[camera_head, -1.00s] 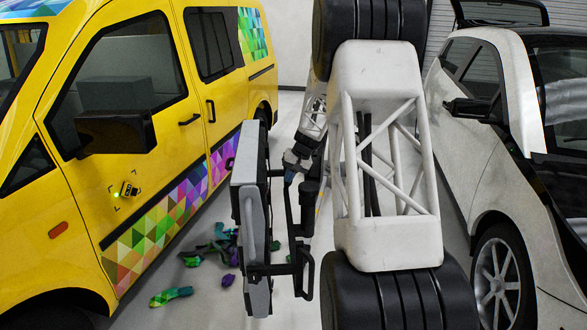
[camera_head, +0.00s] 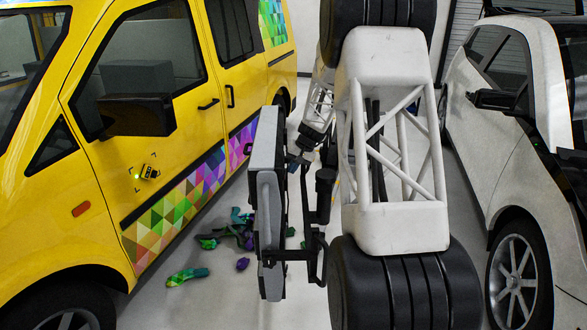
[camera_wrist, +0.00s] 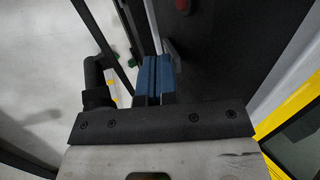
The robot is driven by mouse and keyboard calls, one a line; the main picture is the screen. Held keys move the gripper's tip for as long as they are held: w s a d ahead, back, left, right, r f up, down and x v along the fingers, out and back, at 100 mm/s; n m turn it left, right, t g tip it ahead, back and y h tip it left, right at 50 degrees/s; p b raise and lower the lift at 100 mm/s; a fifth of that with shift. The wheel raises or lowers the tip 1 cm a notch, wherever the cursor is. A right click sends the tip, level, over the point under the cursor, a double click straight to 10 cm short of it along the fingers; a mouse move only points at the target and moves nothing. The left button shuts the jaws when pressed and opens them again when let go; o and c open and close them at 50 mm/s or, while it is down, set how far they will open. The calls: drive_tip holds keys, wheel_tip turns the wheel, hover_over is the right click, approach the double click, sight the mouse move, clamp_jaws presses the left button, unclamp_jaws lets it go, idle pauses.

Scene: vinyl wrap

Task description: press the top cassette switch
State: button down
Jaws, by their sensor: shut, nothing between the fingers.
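A tall grey and black cassette unit (camera_head: 266,190) stands upright left of my arm in the head view. A dark panel (camera_wrist: 222,60) lies right of the fingers, with a small grey lever-like part (camera_wrist: 173,52) close beside the fingertips and a red round part (camera_wrist: 183,5) farther up. I cannot tell which part is the top switch, or whether the fingers touch anything.
A yellow van (camera_head: 150,100) with coloured triangle wrap stands at the left, and a white car (camera_head: 505,130) at the right. Crumpled coloured wrap pieces (camera_head: 186,276) lie on the floor between van and cassette unit. A black bar frame (camera_head: 318,255) runs along the unit's right side.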

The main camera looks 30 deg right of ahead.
drive_tip(key=shift+a, duration=0.1)
drive_tip(key=shift+w+a+r+h, duration=0.15)
drive_tip(key=shift+a+h, duration=0.1)
drive_tip(key=shift+h, duration=0.15)
drive_tip(key=shift+r, duration=0.2)
drive_tip(key=shift+r, duration=0.55)
idle(0.4)
